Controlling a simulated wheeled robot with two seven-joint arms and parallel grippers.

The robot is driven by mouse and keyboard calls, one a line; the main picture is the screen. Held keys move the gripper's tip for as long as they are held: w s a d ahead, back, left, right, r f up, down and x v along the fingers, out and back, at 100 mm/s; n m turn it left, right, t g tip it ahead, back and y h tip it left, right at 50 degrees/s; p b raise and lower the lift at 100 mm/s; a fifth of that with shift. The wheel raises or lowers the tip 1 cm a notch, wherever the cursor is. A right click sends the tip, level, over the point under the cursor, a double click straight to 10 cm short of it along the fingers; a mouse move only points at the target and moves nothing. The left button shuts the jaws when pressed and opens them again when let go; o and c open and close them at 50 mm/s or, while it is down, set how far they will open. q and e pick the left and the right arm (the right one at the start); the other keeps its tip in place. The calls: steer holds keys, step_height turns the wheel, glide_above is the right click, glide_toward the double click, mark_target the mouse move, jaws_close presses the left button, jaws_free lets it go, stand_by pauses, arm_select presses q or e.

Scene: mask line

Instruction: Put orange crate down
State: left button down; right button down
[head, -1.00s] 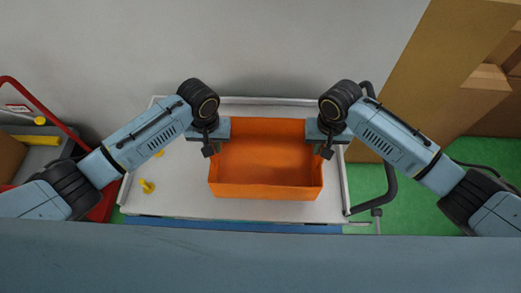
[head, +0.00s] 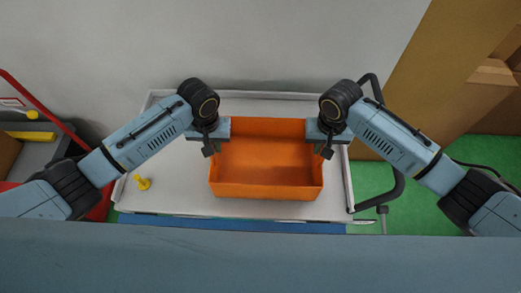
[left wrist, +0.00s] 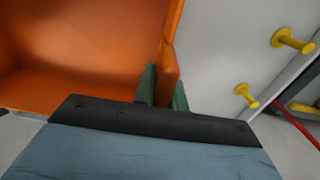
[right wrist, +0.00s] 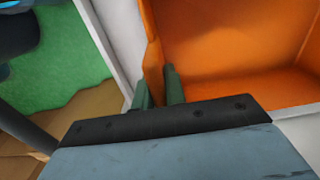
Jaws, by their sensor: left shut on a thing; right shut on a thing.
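The orange crate (head: 266,190) is open-topped and looks empty. In the head view it is over the white cart top (head: 180,195); whether it touches that surface I cannot tell. My left gripper (head: 213,148) is shut on the crate's left wall. In the left wrist view its green fingers (left wrist: 165,90) straddle the orange wall. My right gripper (head: 323,148) is shut on the crate's right wall, and the right wrist view shows its fingers (right wrist: 158,90) on both sides of that wall.
A black tubular handle (head: 392,185) runs along the cart's right side. Cardboard boxes (head: 490,75) stand at the right. A red frame (head: 40,105) is at the left. A grey wall is behind.

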arm_select(q)
steer(key=shift+f+b, duration=0.4)
steer(key=shift+f, duration=0.2)
arm_select(e)
steer(key=shift+f, duration=0.55)
arm_select(q)
steer(key=c, duration=1.9)
jaws_free()
steer(key=shift+f, duration=0.2)
arm_select(e)
steer(key=c, duration=1.9)
jaws_free()
steer(key=shift+f, duration=0.2)
arm_select(q)
steer(key=o, duration=0.4)
steer(key=shift+r, duration=0.15)
arm_select(e)
steer(key=o, duration=0.4)
steer(key=shift+r, duration=0.15)
arm_select(q)
steer(key=shift+o, duration=0.2)
arm_select(e)
steer(key=shift+o, duration=0.2)
arm_select(q)
step_height(320, 180, up, 12)
steer(key=shift+f, duration=0.1)
arm_select(e)
steer(key=shift+r, duration=0.1)
step_height(320, 180, up, 12)
steer(key=shift+f, duration=0.1)
